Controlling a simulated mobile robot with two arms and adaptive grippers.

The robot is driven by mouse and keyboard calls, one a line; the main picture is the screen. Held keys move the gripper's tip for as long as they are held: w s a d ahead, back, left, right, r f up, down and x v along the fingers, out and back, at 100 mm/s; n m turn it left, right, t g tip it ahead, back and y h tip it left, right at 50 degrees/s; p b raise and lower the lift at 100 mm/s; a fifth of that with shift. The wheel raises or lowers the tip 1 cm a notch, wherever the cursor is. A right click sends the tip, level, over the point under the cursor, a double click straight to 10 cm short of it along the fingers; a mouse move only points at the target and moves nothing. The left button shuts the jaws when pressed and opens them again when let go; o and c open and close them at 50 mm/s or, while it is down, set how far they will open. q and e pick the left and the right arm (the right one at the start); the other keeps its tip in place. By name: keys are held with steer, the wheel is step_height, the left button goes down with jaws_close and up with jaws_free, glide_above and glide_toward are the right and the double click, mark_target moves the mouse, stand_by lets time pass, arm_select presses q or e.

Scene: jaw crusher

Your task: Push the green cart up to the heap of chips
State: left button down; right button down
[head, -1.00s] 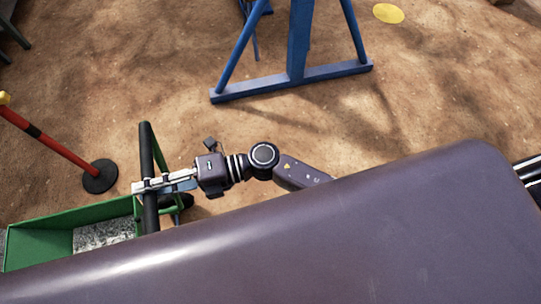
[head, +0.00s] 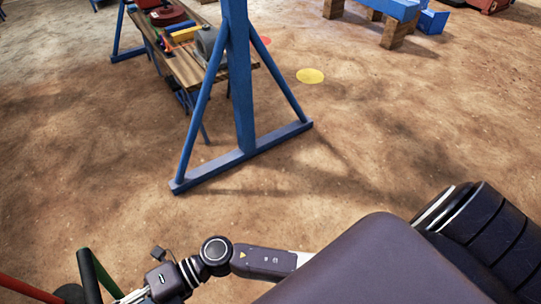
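The green cart shows only by its black push handle (head: 88,276) at the bottom left; its tray is out of the frame. The arm that I take for my left one doubles back from its elbow to this handle. My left gripper (head: 128,297) is at the handle, its fingers partly cut off by the bottom edge. They appear closed around the bar, as the earlier frame shows more clearly. My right gripper is not in view. I cannot make out the heap of chips.
A blue A-shaped stand (head: 240,120) rises ahead, beside a wooden bench (head: 183,66) with tools. A red post (head: 22,289) is at the bottom left. A yellow disc (head: 310,76) lies flat on open sandy ground. Wooden blocks (head: 396,33) stand at the back right.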

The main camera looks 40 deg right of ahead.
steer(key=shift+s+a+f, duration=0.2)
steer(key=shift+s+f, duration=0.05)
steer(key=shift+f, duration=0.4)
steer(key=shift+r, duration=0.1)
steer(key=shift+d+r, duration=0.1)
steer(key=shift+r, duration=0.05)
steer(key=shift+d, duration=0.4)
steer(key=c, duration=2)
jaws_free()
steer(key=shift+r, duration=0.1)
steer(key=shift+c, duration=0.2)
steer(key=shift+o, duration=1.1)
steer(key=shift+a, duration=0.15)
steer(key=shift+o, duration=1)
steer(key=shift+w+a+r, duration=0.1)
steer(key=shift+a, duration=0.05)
arm_select(q)
steer(key=shift+r, duration=0.2)
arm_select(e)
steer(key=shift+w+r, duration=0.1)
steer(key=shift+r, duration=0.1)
